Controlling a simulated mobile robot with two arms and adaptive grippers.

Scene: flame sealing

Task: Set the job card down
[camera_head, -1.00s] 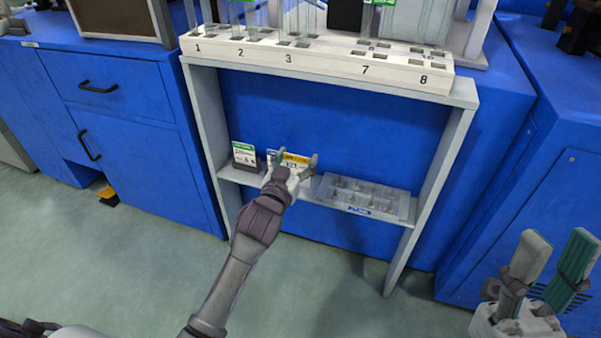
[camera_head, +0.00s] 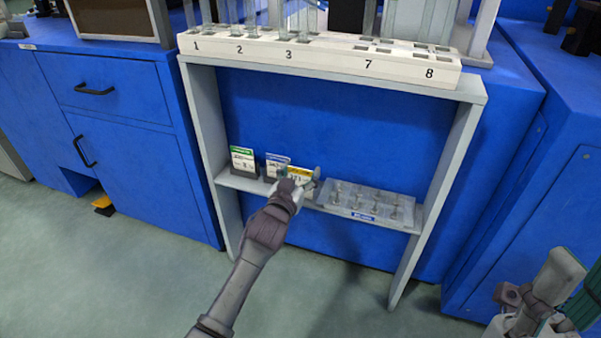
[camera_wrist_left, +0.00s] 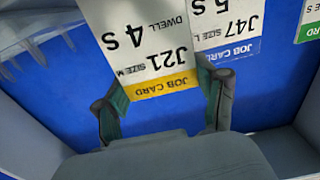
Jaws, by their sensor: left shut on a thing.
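The job card with a yellow band (camera_head: 300,172), marked J21 and 4 s, is held by my left gripper (camera_head: 299,176). In the left wrist view the card (camera_wrist_left: 148,50) is upside down in the picture, between the two fingers (camera_wrist_left: 165,103). My right gripper (camera_head: 578,285) is open and empty at the lower right, partly cut off.
A green-banded card (camera_head: 243,160) stands at the left of the shelf (camera_head: 236,181). A clear tray with several small pegs (camera_head: 370,203) sits close on the right. Side panels (camera_head: 440,180) and the numbered white rack (camera_head: 330,60) above frame the space.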

